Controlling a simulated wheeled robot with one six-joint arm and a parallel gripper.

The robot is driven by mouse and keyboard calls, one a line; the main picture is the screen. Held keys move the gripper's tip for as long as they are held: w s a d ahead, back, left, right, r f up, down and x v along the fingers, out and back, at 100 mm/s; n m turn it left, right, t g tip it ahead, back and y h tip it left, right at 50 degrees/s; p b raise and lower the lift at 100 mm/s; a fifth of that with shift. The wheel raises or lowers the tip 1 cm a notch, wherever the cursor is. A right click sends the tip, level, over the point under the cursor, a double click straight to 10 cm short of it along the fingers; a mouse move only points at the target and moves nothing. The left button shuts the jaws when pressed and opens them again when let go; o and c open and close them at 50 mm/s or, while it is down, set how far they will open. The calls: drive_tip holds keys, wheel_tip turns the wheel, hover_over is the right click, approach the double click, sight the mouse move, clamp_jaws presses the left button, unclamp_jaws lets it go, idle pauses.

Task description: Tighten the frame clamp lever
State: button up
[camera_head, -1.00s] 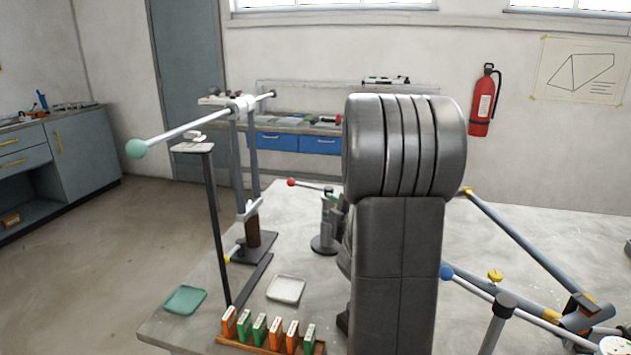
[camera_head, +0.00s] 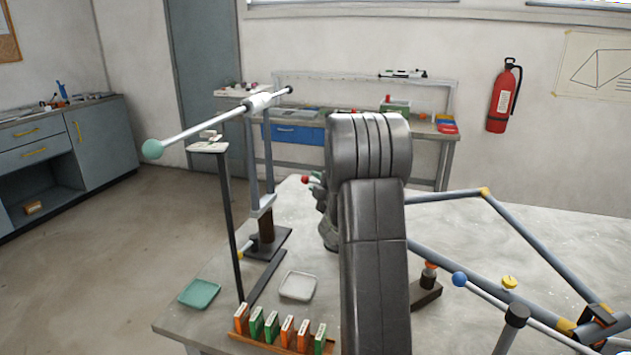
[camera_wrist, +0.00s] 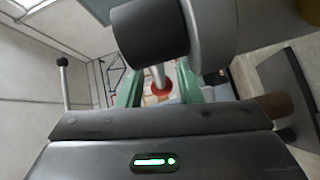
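A lever with a red ball end (camera_head: 305,180) shows at the left of my arm in the head view. In the wrist view the red ball (camera_wrist: 160,88) and its silver rod lie between the green fingers of my gripper (camera_wrist: 160,84). The fingers are apart, with gaps visible on both sides of the ball; I see no firm contact. A dark cylinder with a silver collar (camera_wrist: 203,30) fills the top of the wrist view, and the rod comes from under it. In the head view my arm hides the clamp post and most of my gripper (camera_head: 317,178).
Left stands a tall stand with a long mint-ball rod (camera_head: 151,149). A blue-ball rod (camera_head: 459,279) and grey tube frame (camera_head: 540,245) lie right. A white tray (camera_head: 297,286), green tray (camera_head: 200,293) and rack of orange and green blocks (camera_head: 285,348) stand at the front.

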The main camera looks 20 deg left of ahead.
drive_tip(key=shift+w+a, duration=0.2)
drive_tip(key=shift+a, duration=0.05)
clamp_jaws()
drive_tip(key=shift+s+d, duration=0.1)
drive_tip(key=shift+s, duration=0.05)
drive_tip(key=shift+s+d+n+g+y, duration=0.2)
drive_tip(key=shift+s+n+g+y, duration=0.45)
drive_tip(key=shift+n+g, duration=0.55)
drive_tip(key=shift+s+d+n+g+y, duration=0.2)
drive_tip(key=shift+s+n+g+y, duration=0.5)
drive_tip(key=shift+g, duration=0.75)
drive_tip(key=shift+s+d+n+g+y, duration=0.2)
drive_tip(key=shift+s+n+g+y, duration=0.4)
drive_tip(key=shift+n+g, duration=0.65)
drive_tip(key=shift+f, duration=0.1)
